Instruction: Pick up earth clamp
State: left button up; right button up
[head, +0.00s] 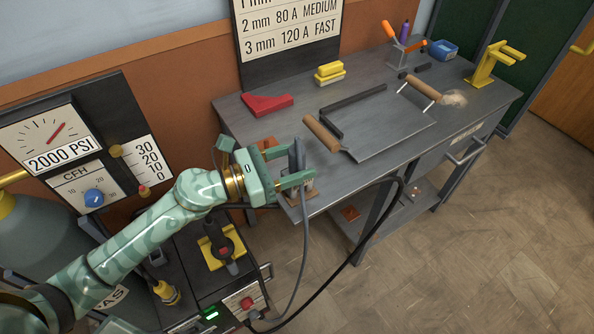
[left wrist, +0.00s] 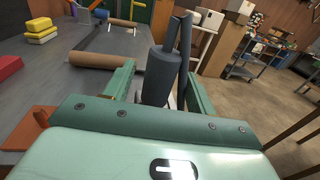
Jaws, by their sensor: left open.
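The earth clamp, a dark grey tool with two long upright handles, stands at the table's front left corner in the head view (head: 297,153). It also shows in the left wrist view (left wrist: 160,75). A grey cable hangs down from it. My left gripper (head: 298,178) is open around the clamp. In the left wrist view its green fingers (left wrist: 161,92) stand on either side of the clamp, which appears not gripped. My right gripper is not in view.
The grey table (head: 235,118) holds a metal plate (head: 385,125) with wooden rollers, a red magnet-like block (head: 267,104), yellow blocks (head: 330,72) and a yellow stand (head: 492,65). A welding machine (head: 200,270) with a yellow cradle (head: 222,248) stands below my left arm. Open floor lies right.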

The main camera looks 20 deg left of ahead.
pick_arm(q)
jog(key=x, duration=0.2)
jog(key=shift+w+d, duration=0.2)
jog(key=shift+w, duration=0.1)
jog(key=c, duration=1)
jog(key=shift+c, duration=0.3)
